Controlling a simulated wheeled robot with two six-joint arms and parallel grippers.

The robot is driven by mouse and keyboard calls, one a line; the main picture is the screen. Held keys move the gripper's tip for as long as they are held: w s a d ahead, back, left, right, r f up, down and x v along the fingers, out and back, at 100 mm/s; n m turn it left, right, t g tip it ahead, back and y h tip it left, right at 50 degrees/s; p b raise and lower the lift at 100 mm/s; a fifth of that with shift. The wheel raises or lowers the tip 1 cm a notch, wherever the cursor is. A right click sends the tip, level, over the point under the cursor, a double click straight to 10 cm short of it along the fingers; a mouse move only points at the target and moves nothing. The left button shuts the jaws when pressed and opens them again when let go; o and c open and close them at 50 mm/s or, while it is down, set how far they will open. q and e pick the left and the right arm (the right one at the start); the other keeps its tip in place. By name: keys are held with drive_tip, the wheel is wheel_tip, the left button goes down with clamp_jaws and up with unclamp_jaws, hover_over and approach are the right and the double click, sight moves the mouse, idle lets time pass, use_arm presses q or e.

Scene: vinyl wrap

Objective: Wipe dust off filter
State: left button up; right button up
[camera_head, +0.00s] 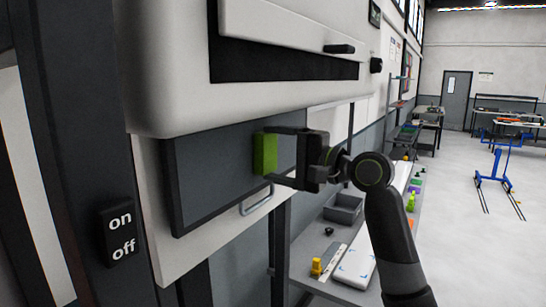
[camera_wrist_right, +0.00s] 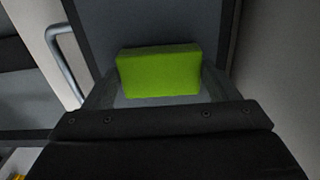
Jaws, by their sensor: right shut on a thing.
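The filter (camera_head: 212,178) is a dark grey upright panel set in the machine below its white hood. My right gripper (camera_head: 268,154) is shut on a green sponge (camera_head: 264,153) in front of the filter's right part. The sponge is at the filter face, but I cannot tell if it touches. In the right wrist view the green sponge (camera_wrist_right: 159,71) sits between the fingers with the grey filter (camera_wrist_right: 150,22) behind it. I cannot make out any dust on the filter. My left gripper is not in view.
A metal handle (camera_head: 257,198) sticks out below the filter. The white hood (camera_head: 170,75) overhangs it. An on/off switch (camera_head: 119,232) is on the dark post at left. A bench (camera_head: 316,245) with a grey bin (camera_head: 343,208) stands at lower right. Open floor lies farther right.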

drive_tip(key=shift+w+d, duration=2.3)
drive_tip(key=shift+w, duration=1.2)
drive_tip(key=shift+s+a, duration=1.5)
drive_tip(key=shift+s, duration=0.75)
drive_tip(key=shift+s+a, duration=1.5)
drive_tip(key=shift+s, duration=0.8)
drive_tip(key=shift+s+a, duration=1.5)
drive_tip(key=shift+s, duration=0.75)
drive_tip(key=shift+s+d+f, duration=0.1)
drive_tip(key=shift+s+d, duration=0.05)
drive_tip(key=shift+d, duration=0.35)
drive_tip(key=shift+v, duration=2.55)
drive_tip(key=v, duration=0.3)
